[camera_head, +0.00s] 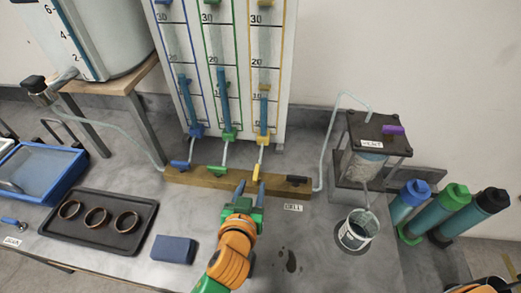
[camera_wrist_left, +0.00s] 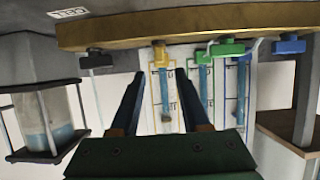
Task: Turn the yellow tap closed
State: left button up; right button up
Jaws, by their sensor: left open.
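The yellow tap (camera_head: 262,186) is on a wooden bar (camera_head: 205,177) below the yellow-framed gauge tube. Its handle looks angled across the bar, unlike the blue and green handles. It also shows in the left wrist view (camera_wrist_left: 160,54), nearly end-on. My left gripper (camera_head: 250,189) is open, with its fingertips just in front of the bar close to the yellow handle. In the left wrist view, the gripper (camera_wrist_left: 159,82) has its two fingers apart, with the yellow tap ahead between their lines. I cannot tell whether a finger touches it.
On the bar are a blue tap (camera_head: 180,164), a green tap (camera_head: 217,170) and a black tap (camera_head: 297,180). The gauge board (camera_head: 222,75) stands behind. A bucket (camera_head: 357,230) is to the right; a tray (camera_head: 75,205) and blue block (camera_head: 173,249) are to the left.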

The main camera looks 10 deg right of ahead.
aim_at(256, 173)
pick_arm(q)
jog(key=shift+x, duration=3.35)
jog(key=shift+s+a+r, duration=0.1)
jog(key=shift+s+r, duration=0.05)
jog(key=shift+s, duration=0.05)
jog(key=shift+c, duration=0.7)
grip_shut()
